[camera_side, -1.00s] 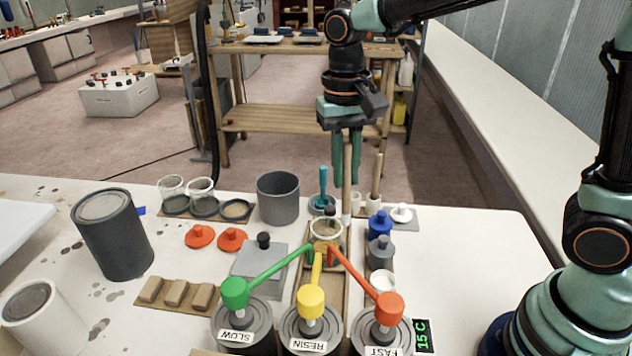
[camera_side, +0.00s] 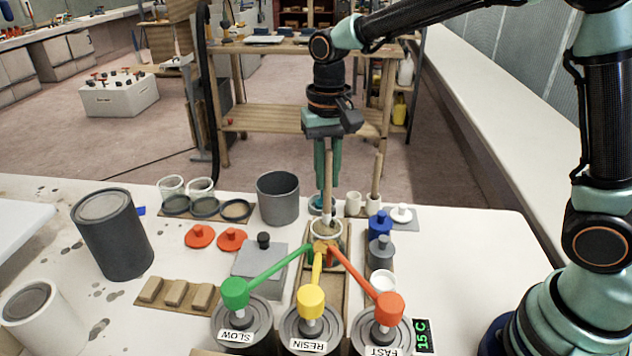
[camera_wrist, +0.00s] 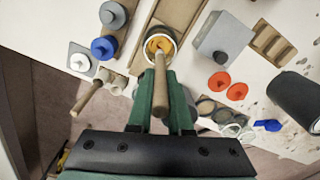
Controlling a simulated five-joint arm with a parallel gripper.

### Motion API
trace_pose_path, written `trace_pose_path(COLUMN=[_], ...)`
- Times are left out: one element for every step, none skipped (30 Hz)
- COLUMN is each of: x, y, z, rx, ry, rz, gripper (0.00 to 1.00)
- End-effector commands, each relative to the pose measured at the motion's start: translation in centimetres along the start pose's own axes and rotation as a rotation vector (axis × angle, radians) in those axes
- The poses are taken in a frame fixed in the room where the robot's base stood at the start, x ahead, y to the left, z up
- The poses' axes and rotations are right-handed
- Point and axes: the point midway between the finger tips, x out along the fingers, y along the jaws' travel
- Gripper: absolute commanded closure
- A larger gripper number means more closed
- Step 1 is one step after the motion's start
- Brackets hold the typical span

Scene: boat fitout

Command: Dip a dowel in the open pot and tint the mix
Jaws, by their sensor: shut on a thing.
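My gripper (camera_side: 327,180) is shut on a wooden dowel (camera_side: 328,165), held nearly upright. It also shows in the wrist view (camera_wrist: 160,85). The dowel's lower end is at the mouth of a clear cup (camera_side: 314,231); I cannot tell how deep it reaches. In the wrist view the cup (camera_wrist: 176,38) holds amber mix. A second dowel (camera_side: 377,175) stands in a white holder (camera_side: 374,204). A white pot (camera_side: 383,281) without a knobbed lid, apparently the open one, stands in front of a grey pot (camera_side: 381,254) and blue pot (camera_side: 379,226), both with knobbed lids.
Green, yellow and red pump spouts on cans (camera_side: 311,330) reach towards the cup from the front. A grey bucket (camera_side: 278,198) and a white knobbed lid (camera_side: 401,214) on a grey plate stand behind. Red lids (camera_side: 200,236) lie left. The table's right side is clear.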

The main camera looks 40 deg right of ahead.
Motion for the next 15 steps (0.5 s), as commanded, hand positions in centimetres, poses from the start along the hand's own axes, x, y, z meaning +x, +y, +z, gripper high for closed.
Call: trace_pose_path(x=[0.4, 0.6, 0.9, 1.1, 1.4, 1.6, 1.9, 2.1, 2.4, 2.6, 2.8, 3.1, 3.3, 3.5, 3.8], y=[0.0, 0.0, 0.0, 0.0, 0.0, 0.0, 0.0, 0.0, 0.0, 0.0, 0.0, 0.0, 0.0, 0.0, 0.0], z=[0.0, 0.0, 0.0, 0.0, 0.0, 0.1, 0.1, 0.0, 0.1, 0.1, 0.1, 0.1, 0.0, 0.0, 0.1], rx=[0.0, 0.0, 0.0, 0.0, 0.0, 0.0, 0.0, 0.0, 0.0, 0.0, 0.0, 0.0, 0.0, 0.0, 0.0], ry=[-0.002, -0.002, -0.002, -0.002, -0.002, -0.002, -0.002, -0.002, -0.002, -0.002, -0.002, -0.002, -0.002, -0.002, -0.003], rz=[0.001, 0.002, 0.002, 0.001, 0.001, 0.002, 0.002, 0.001, 0.001, 0.002, 0.002, 0.001, 0.001, 0.001, 0.002], gripper=[1.0, 1.0, 1.0, 1.0, 1.0, 1.0, 1.0, 1.0, 1.0, 1.0, 1.0, 1.0, 1.0, 1.0, 1.0])
